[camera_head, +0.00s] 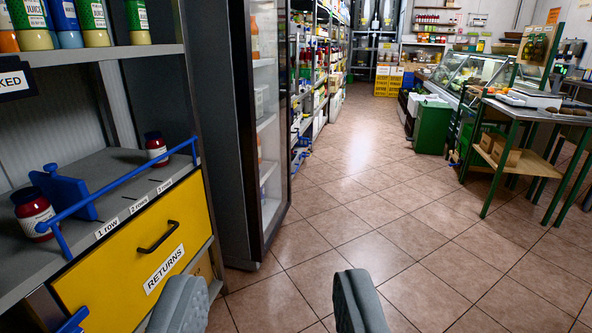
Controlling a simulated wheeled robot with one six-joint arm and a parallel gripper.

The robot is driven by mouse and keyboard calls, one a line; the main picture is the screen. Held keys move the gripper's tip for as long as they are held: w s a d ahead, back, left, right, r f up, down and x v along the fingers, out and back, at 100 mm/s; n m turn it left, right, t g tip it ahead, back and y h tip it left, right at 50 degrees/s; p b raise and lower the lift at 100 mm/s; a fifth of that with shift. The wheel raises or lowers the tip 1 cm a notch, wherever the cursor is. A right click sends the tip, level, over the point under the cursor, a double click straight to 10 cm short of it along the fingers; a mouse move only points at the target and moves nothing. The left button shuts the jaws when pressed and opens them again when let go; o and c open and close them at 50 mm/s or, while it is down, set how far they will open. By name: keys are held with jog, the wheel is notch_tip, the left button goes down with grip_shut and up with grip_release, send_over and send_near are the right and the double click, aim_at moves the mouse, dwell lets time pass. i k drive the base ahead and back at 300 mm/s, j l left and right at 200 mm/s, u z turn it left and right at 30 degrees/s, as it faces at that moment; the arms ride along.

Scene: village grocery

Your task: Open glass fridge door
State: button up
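The glass fridge (222,130) is a tall dark cabinet left of the middle, seen at a steep angle. Its glass door (268,120) has a dark frame and faces right toward the aisle; bottles and goods show on white shelves behind the glass. The door looks shut, and I cannot make out a handle. My gripper (265,308) is at the bottom of the view, with its two grey fingers wide apart and nothing between them. It is in front of the fridge and apart from it.
A grey shelf unit with a yellow "RETURNS" drawer (140,262), a blue rail (130,192) and red jars (34,212) stands close on the left. Stocked shelves (318,75) line the aisle beyond the fridge. A green-legged table (530,120) stands right. The tiled floor (370,210) between is clear.

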aim_at(239, 12)
jog(key=i+l+z, duration=0.25)
jog(key=i, duration=0.55)
jog(key=i+z, duration=0.25)
jog(key=i, duration=0.55)
jog(key=i+u, duration=0.15)
jog(key=i, duration=0.4)
jog(key=i+l+u, duration=0.2)
jog(key=i, duration=0.35)
jog(key=i+l+u, duration=0.15)
jog(key=i, duration=0.4)
jog(key=i+l+u, duration=0.6)
jog(key=i, duration=0.15)
